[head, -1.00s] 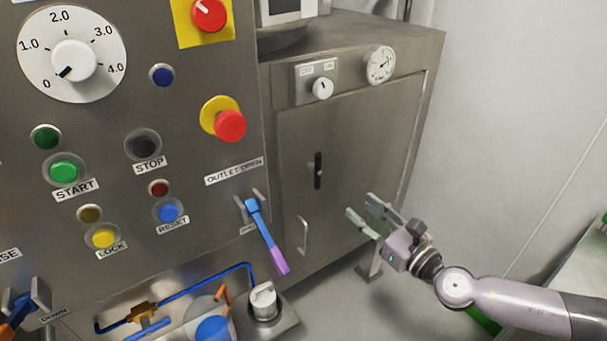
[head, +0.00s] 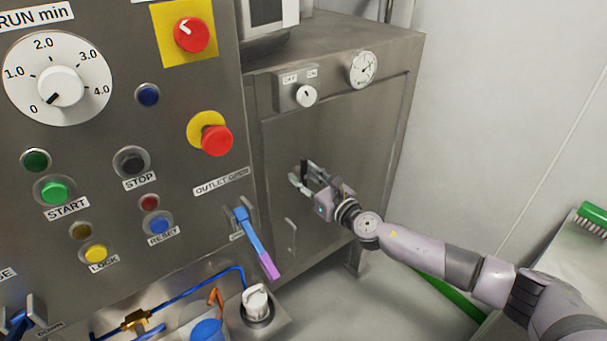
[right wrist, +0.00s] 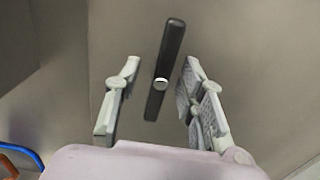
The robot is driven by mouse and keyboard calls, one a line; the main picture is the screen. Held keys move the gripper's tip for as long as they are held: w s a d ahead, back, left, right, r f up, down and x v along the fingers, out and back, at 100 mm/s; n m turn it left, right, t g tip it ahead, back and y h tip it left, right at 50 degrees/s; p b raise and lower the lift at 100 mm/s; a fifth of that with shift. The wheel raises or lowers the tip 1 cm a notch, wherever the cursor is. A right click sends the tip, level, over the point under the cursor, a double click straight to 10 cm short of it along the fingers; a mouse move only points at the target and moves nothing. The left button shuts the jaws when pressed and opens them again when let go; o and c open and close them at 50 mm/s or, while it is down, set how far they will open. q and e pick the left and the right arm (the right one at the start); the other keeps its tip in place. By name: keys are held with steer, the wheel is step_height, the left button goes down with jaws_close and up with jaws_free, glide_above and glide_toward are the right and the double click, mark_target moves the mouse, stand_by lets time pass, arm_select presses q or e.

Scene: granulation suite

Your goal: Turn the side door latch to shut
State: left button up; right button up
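The side door latch (head: 304,173) is a black upright bar on the grey side door (head: 350,120). In the right wrist view the latch (right wrist: 164,70) has a pale round pivot at its middle and stands slightly tilted in the picture. My right gripper (head: 303,178) is open at the latch. In the right wrist view its two fingers (right wrist: 160,95) stand apart on either side of the latch's lower half, with a gap to each side. In the head view the gripper hides part of the latch. My left gripper is not in view.
A door handle (head: 291,236) sits below the latch. An OFF/ON switch (head: 306,96) and a gauge (head: 362,69) are above. A blue and purple outlet lever (head: 256,243) sticks out to the left. A green brush (head: 593,216) lies on the right.

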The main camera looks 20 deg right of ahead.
steer(key=shift+w+a, duration=0.1)
steer(key=shift+w, duration=0.25)
steer(key=shift+c, duration=0.2)
jaws_close()
